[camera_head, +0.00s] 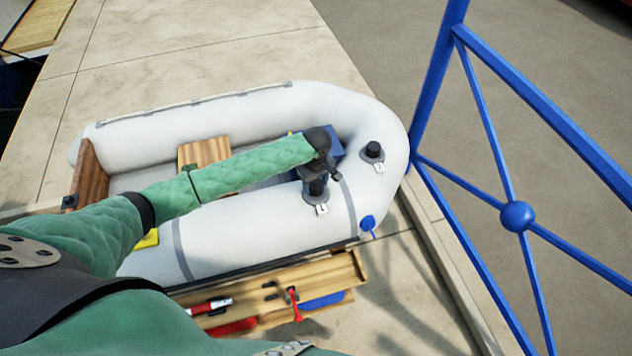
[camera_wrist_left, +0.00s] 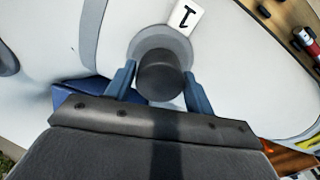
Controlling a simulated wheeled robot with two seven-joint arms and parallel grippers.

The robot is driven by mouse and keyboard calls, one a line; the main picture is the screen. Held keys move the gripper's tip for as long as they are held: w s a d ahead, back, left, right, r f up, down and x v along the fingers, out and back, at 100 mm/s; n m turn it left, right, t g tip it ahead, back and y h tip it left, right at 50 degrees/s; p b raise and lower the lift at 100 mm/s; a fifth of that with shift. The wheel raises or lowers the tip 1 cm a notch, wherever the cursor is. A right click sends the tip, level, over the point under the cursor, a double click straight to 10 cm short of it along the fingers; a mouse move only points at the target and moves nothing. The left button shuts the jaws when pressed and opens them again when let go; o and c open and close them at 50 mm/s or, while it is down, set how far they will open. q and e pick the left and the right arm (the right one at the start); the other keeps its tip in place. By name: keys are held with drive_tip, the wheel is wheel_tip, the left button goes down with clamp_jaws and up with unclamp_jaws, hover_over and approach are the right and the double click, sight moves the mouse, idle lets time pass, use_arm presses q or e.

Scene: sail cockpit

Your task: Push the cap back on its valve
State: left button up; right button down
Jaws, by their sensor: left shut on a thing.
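A white inflatable boat (camera_head: 215,118) lies on the pale deck. My left gripper (camera_head: 316,186) reaches over its near tube. In the left wrist view the gripper (camera_wrist_left: 160,88) is shut on a black round cap (camera_wrist_left: 161,75), one blue-grey finger on each side. Behind the cap is a grey round valve base (camera_wrist_left: 150,41) with a white tag marked 1 (camera_wrist_left: 184,17). The same tag shows in the head view (camera_head: 322,210). I cannot tell whether the cap touches the valve or hovers over it. My right gripper is not in view.
A second black-capped valve (camera_head: 373,149) with its own tag stands on the bow. A blue round piece (camera_head: 367,222) is at the tube's near side. A wooden tray (camera_head: 348,268) with tools lies in front. Blue railings (camera_head: 478,115) stand at right.

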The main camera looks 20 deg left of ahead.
use_arm(q)
drive_tip(key=shift+f, duration=0.55)
idle(0.5)
drive_tip(key=o, duration=0.7)
